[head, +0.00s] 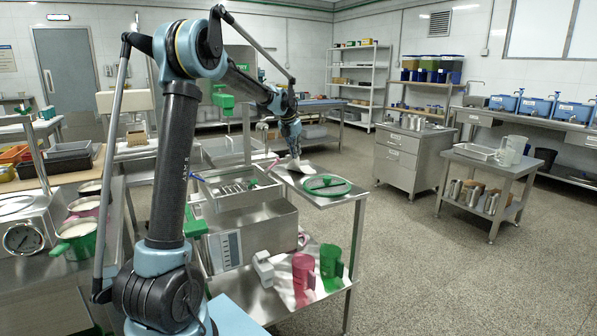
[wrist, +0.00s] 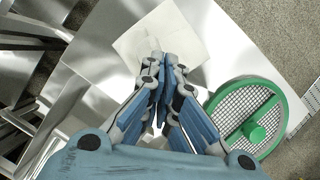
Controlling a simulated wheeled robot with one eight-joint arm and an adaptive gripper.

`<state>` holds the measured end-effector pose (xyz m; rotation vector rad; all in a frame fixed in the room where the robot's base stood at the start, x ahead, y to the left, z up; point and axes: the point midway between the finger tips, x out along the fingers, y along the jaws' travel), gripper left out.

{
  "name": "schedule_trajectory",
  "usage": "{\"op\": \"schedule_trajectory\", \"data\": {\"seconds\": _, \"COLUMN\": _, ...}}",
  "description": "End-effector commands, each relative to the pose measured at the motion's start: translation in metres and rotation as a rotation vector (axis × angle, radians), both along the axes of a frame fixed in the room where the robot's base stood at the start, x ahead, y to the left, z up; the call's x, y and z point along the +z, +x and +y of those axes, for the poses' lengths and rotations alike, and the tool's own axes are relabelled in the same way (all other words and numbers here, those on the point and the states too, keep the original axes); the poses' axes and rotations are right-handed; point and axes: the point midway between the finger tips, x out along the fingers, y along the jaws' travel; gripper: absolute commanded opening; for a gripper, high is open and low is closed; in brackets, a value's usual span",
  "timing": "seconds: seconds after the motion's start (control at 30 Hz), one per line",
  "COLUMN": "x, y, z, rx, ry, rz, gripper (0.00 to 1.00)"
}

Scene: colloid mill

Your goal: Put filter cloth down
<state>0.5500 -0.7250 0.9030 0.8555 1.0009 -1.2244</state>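The filter cloth (wrist: 184,32) is a pale, squarish sheet in the wrist view. My gripper (wrist: 162,58) has its fingertips close together on the cloth, with the sheet spreading out to both sides. In the head view, my gripper (head: 296,152) points down at the far end of a steel table (head: 325,200). The cloth (head: 301,166) shows there as a small white patch right under the fingers. It is at or just above the tabletop; I cannot tell whether it rests fully on it. The fingers hide part of the cloth.
A round green-rimmed mesh sieve (head: 327,185) lies on the same tabletop, close to the right of my gripper. A steel tray (head: 236,188) stands left. Pink (head: 303,275) and green (head: 330,262) jugs stand on the lower shelf. The floor to the right is open.

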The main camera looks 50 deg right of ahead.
Motion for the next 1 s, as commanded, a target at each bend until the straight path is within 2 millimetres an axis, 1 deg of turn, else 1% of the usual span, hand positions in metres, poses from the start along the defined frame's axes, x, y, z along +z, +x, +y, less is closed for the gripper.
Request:
{"op": "schedule_trajectory", "data": {"seconds": 0.03, "x": -0.006, "y": -0.001, "z": 0.007, "rx": 0.001, "ry": 0.0, "rz": 0.0, "gripper": 0.0}}
{"op": "schedule_trajectory", "data": {"seconds": 0.3, "x": -0.033, "y": -0.005, "z": 0.04, "rx": 0.0, "ry": 0.0, "rz": 0.0, "gripper": 0.0}}
{"op": "schedule_trajectory", "data": {"seconds": 0.5, "x": -0.05, "y": -0.008, "z": 0.059, "rx": 0.0, "ry": 0.0, "rz": 0.0, "gripper": 0.0}}
{"op": "schedule_trajectory", "data": {"seconds": 0.7, "x": -0.059, "y": -0.009, "z": 0.07, "rx": 0.0, "ry": 0.0, "rz": 0.0, "gripper": 0.0}}
{"op": "schedule_trajectory", "data": {"seconds": 1.0, "x": -0.061, "y": -0.009, "z": 0.072, "rx": 0.0, "ry": 0.0, "rz": 0.0, "gripper": 0.0}}
